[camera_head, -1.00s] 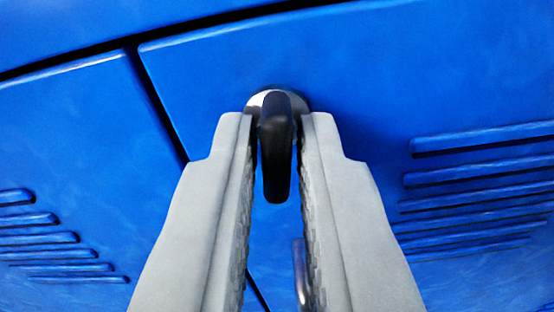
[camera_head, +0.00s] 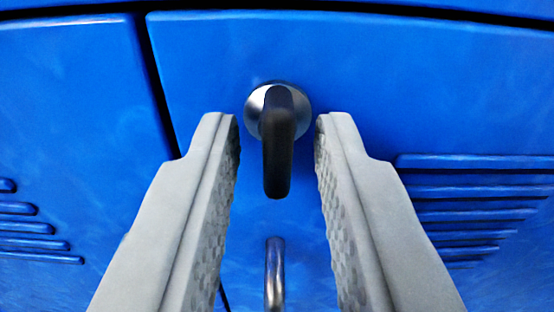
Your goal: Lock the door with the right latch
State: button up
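A black latch handle (camera_head: 277,155) on a round silver base (camera_head: 256,112) sits on the right blue door (camera_head: 380,85), near its upper left corner. The handle points straight down in the picture. My gripper (camera_head: 277,125) is open, with one grey finger on each side of the handle. There is a clear gap between each finger and the handle. The fingertips are level with the base, and nothing is held.
A silver bar handle (camera_head: 275,270) stands on the door below the latch, between my fingers. The left blue door (camera_head: 75,110) lies across a dark seam. Slotted vents (camera_head: 470,195) are at the right. No loose objects show.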

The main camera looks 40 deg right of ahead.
jog(key=shift+o, duration=0.2)
jog(key=v, duration=1.7)
jog(key=shift+s, duration=0.15)
jog(key=shift+a+r, duration=0.1)
jog(key=s+d+r+n+t+y, duration=0.1)
jog(key=s+r+y, duration=0.15)
jog(key=r, duration=0.85)
jog(key=s+d+r+n+t+y, duration=0.1)
jog(key=s+d+r+y, duration=0.15)
jog(key=r, duration=0.85)
jog(key=s+r+t+y, duration=0.1)
jog(key=s+r+y, duration=0.15)
jog(key=r, duration=0.85)
jog(key=s+d+r+n+y, duration=0.1)
jog(key=s+r, duration=0.4)
jog(key=s, duration=0.5)
jog(key=s+d+r+n+y, duration=0.1)
jog(key=s+d+r+n, duration=0.1)
jog(key=s, duration=0.8)
jog(key=s+d+r+n+y, duration=0.1)
jog(key=s+d+r+n, duration=0.1)
jog(key=s+r, duration=0.5)
jog(key=shift+s+d+r, duration=0.4)
jog(key=shift+s+d, duration=0.45)
jog(key=shift+s, duration=0.75)
